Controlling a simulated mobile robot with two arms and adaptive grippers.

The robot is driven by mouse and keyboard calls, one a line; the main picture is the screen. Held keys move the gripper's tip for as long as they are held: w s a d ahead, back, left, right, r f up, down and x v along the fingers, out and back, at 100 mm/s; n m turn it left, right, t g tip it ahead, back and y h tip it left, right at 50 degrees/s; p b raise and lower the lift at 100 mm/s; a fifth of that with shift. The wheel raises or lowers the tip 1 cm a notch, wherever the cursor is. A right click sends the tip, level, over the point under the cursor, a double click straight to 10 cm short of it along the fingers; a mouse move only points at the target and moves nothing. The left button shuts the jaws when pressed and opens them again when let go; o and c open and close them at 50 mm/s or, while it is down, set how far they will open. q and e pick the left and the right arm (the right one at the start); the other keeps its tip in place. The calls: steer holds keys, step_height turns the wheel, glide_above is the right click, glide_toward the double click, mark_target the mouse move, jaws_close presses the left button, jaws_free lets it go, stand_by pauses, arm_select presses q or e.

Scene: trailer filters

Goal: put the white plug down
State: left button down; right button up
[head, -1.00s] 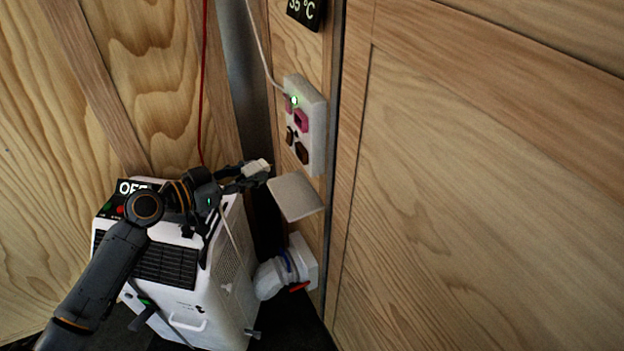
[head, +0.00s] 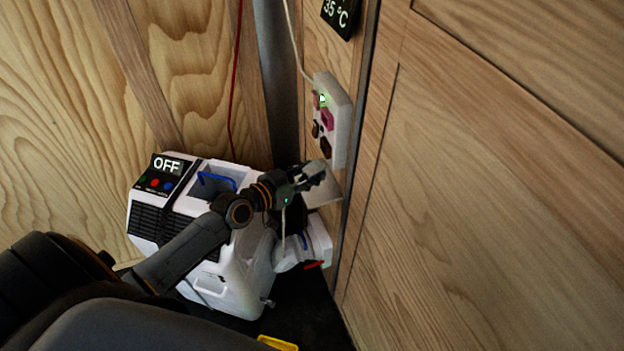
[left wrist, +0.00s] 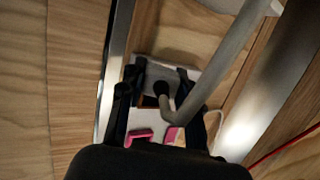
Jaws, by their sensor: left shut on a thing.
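The white plug (head: 314,171) is held in my left gripper (head: 308,178), which is shut on it. A pale cable (head: 284,228) hangs down from the grip. The plug and fingers overlap the small white shelf (head: 328,194) on the wooden wall in the head view; I cannot tell whether the plug touches it. In the left wrist view the grey cable (left wrist: 225,60) runs across in front, and the plug is hard to make out between the dark fingers. My right gripper is not in view.
A white socket panel (head: 341,117) with pink and brown sockets and a green light is above the shelf. A white pipe fitting (head: 318,241) is under the shelf. A yellow item (head: 277,343) lies below.

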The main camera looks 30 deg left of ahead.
arm_select(q)
steer(key=w+f+b, duration=0.1)
steer(key=f, duration=0.1)
steer(key=w+a+f+b, duration=0.1)
steer(key=w+f, duration=0.1)
steer(key=w+a+f+b, duration=0.1)
steer(key=w+b, duration=0.1)
steer(key=shift+a+f, duration=0.15)
steer(key=shift+f, duration=0.25)
steer(key=f, duration=0.1)
steer(key=f+b, duration=0.2)
steer(key=shift+w+a+f, duration=0.1)
steer(key=shift+w+a, duration=0.05)
steer(key=shift+w, duration=0.15)
steer(key=shift+f+b, duration=0.35)
steer(key=shift+b, duration=0.05)
